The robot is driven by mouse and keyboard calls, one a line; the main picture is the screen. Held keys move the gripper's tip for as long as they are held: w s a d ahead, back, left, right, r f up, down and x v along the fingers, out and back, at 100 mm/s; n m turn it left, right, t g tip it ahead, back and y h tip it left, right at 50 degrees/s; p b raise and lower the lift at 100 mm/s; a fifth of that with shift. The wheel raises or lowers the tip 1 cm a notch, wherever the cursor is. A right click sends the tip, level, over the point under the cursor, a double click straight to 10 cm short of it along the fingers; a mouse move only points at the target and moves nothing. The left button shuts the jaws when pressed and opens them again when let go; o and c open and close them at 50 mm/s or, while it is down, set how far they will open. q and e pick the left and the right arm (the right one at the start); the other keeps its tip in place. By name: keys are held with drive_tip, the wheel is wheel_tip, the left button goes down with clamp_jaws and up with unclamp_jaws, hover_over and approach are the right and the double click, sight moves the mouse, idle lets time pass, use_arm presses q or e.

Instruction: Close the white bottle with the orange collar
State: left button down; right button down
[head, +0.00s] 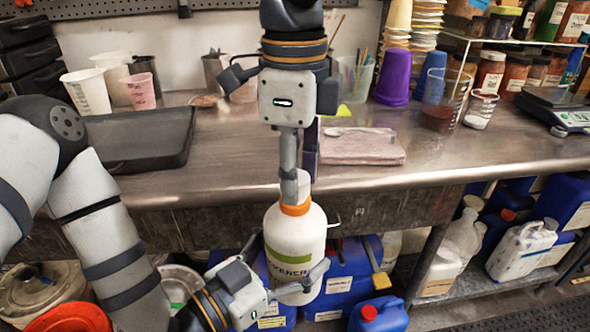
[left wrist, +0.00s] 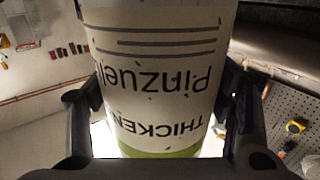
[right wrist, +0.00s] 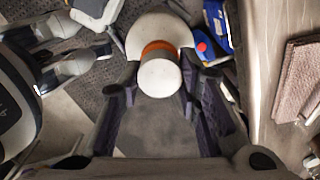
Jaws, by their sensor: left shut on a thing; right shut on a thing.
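The white bottle (head: 294,240) with a green band and an orange collar (head: 295,208) stands upright in front of the bench edge. My left gripper (head: 288,264) is shut around its lower body; the printed label fills the left wrist view (left wrist: 165,75) between the fingers. My right gripper (head: 296,180) points down from above and is shut on a white cap (right wrist: 160,78) at the bottle's top. The orange collar shows right behind the cap in the right wrist view (right wrist: 158,47). The finger partly hides the cap in the head view, and I cannot tell whether it is seated.
The metal bench (head: 240,178) lies behind the bottle, with a black tray (head: 135,140), a folded pink cloth (head: 360,147), a purple cup (head: 393,77) and a scale (head: 556,110). Blue containers (head: 350,275) crowd the space below. An orange-red bucket (head: 70,318) is at lower left.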

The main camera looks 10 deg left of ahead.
drive_tip(key=c, duration=1.1)
unclamp_jaws()
drive_tip(key=shift+r, duration=0.15)
wheel_tip(320, 180, up, 12)
